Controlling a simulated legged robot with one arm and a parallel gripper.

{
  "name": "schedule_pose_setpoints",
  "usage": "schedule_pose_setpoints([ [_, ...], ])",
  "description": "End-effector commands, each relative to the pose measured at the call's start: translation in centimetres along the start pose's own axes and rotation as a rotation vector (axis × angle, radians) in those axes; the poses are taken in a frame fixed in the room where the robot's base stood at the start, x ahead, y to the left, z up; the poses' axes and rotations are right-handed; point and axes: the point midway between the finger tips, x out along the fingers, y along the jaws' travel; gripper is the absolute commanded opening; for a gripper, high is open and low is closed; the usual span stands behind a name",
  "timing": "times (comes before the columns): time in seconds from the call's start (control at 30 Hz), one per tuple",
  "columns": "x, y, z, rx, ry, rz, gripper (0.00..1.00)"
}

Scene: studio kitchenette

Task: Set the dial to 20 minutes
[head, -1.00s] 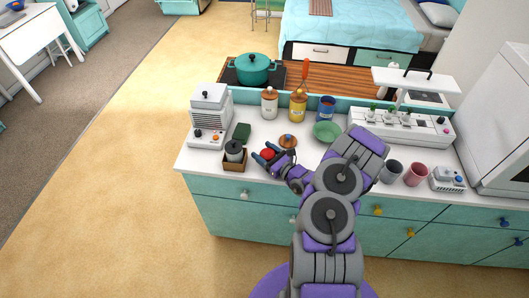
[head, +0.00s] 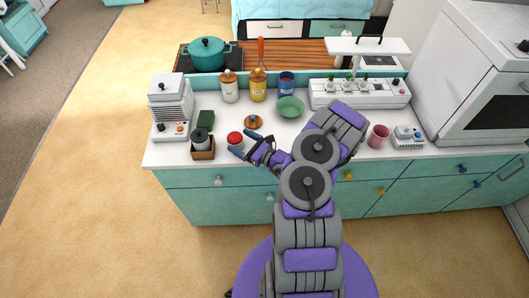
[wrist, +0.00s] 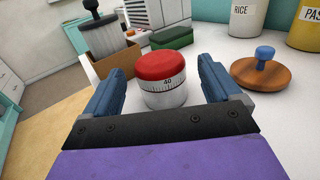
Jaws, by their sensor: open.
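The dial is a small round timer with a red cap (wrist: 166,65) and a white body (wrist: 165,98) that bears a scale. The number 40 faces the wrist camera, with fine tick marks around it. In the head view the timer (head: 235,137) stands upright on the white counter. My gripper (head: 243,138) is open at the timer. In the wrist view my gripper (wrist: 161,75) has one blue finger to each side of the timer, with gaps showing. I cannot tell whether the fingertips reach past its middle.
A brown box with a dark-topped jar (head: 203,147) stands left of the timer. A wooden lid with a blue knob (head: 253,121) lies to its right and behind. A green block (head: 206,118), canisters (head: 230,90) and a green bowl (head: 290,107) stand farther back.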

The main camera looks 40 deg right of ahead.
Motion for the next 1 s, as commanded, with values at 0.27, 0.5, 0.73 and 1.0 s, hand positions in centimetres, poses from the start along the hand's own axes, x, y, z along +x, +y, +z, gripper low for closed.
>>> schedule_pose_setpoints([
  [0.27, -6.4, -0.2, 0.1, 0.002, 0.0, -0.007, 0.91],
  [0.5, -10.4, -0.1, 0.1, 0.0, -0.001, -0.004, 0.91],
  [0.73, -12.0, 0.0, -0.1, -0.001, 0.0, 0.0, 0.91],
  [1.0, -12.1, 0.0, -0.1, -0.001, 0.0, 0.0, 0.91],
])
